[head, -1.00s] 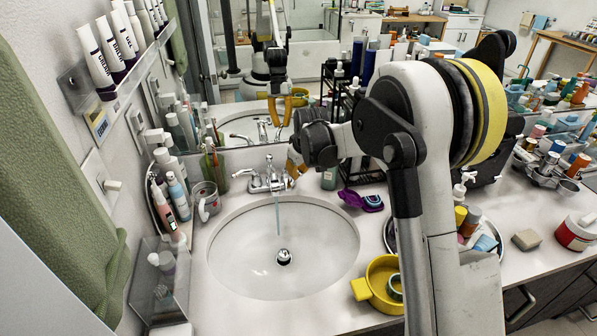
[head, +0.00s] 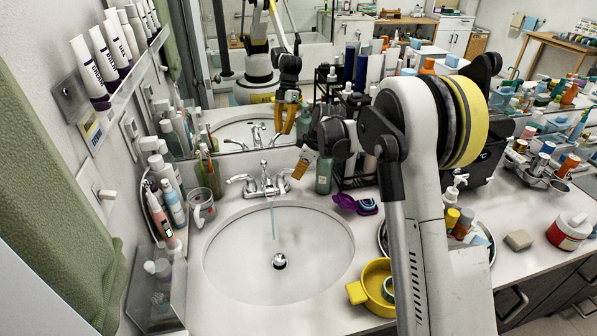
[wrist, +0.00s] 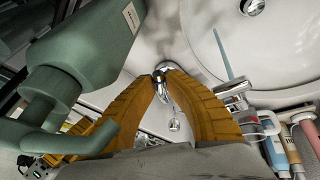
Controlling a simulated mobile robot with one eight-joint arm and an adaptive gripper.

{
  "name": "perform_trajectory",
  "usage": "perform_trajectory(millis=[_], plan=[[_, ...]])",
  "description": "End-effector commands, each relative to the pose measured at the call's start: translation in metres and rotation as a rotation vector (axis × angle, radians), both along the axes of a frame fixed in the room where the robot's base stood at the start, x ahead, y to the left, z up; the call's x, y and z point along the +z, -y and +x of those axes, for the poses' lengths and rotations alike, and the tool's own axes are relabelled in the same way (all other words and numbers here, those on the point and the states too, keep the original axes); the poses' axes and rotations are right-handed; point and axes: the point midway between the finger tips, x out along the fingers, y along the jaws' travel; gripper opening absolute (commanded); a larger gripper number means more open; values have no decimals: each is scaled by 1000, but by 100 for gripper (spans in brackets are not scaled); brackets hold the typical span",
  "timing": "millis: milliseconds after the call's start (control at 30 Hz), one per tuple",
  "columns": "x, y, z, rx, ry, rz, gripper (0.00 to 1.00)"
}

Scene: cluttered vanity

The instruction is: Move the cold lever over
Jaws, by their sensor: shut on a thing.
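The chrome faucet (head: 266,183) stands behind the white sink, with a lever on each side of its spout. A thin stream of water falls from the spout into the basin. The right-hand lever (head: 284,181), which I take as the cold one, is beside my gripper (head: 298,175). In the wrist view my gripper (wrist: 161,74) has its orange fingers closed together at the tips around the chrome end of this lever (wrist: 172,103). The fingers hide part of the lever. The left-hand lever (head: 240,180) stands apart from my gripper.
A green pump bottle (head: 324,174) stands close to the right of my gripper and looms large in the wrist view (wrist: 85,45). A purple item (head: 356,204) and a yellow pot (head: 374,288) lie right of the sink basin (head: 222,262). The mirror is behind.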

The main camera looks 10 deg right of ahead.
Motion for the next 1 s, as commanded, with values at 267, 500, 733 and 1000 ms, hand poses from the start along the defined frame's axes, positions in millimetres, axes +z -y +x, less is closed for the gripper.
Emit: perform_trajectory(millis=[267,500,733,1000], plan=[[-1,0,0,-1,-1,0,26],[9,2,-4,-2,-1,0,26],[53,13,-22,-2,-1,0,26],[98,24,-39,-2,-1,0,26]])
